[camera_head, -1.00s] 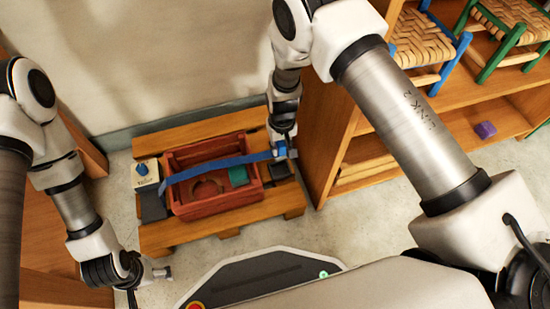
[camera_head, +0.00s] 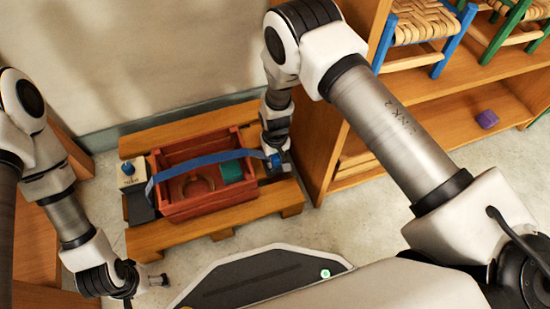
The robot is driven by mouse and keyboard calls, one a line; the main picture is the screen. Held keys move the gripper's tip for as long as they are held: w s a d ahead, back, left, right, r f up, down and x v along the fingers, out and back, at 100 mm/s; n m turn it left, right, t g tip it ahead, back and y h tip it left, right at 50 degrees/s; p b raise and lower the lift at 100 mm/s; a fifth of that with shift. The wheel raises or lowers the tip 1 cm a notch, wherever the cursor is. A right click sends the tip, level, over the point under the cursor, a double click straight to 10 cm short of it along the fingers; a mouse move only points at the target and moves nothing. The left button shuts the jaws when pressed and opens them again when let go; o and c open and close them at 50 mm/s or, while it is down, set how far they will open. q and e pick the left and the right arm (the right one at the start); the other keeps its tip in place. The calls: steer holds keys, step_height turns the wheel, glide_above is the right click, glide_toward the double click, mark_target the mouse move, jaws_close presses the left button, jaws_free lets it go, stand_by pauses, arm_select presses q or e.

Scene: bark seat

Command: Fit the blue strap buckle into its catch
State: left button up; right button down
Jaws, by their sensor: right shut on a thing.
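The blue strap (camera_head: 200,161) runs from a dark block (camera_head: 139,208) at the left of the red crate (camera_head: 205,207), over the crate, to my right gripper (camera_head: 275,162). My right gripper is shut on the strap's blue buckle (camera_head: 275,158), just past the crate's right wall. The buckle is low, close to the pallet at the catch. The catch is mostly hidden by the gripper, so I cannot tell whether the buckle sits in it. My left gripper (camera_head: 158,282) hangs at the lower left, away from the crate; its fingers are too small to read.
The crate stands on a wooden pallet (camera_head: 190,233), with a green block (camera_head: 231,172) inside. A pale box with a blue knob (camera_head: 128,170) is at the pallet's left. A wooden shelf (camera_head: 330,130) with woven stools stands close to the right arm. Floor is clear in front.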

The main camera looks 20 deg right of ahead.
mark_target(275, 157)
steer(key=c, duration=0.9)
jaws_free()
steer(key=shift+c, duration=0.2)
step_height(275, 157, up, 13)
steer(key=p, duration=0.8)
steer(key=shift+f, duration=0.2)
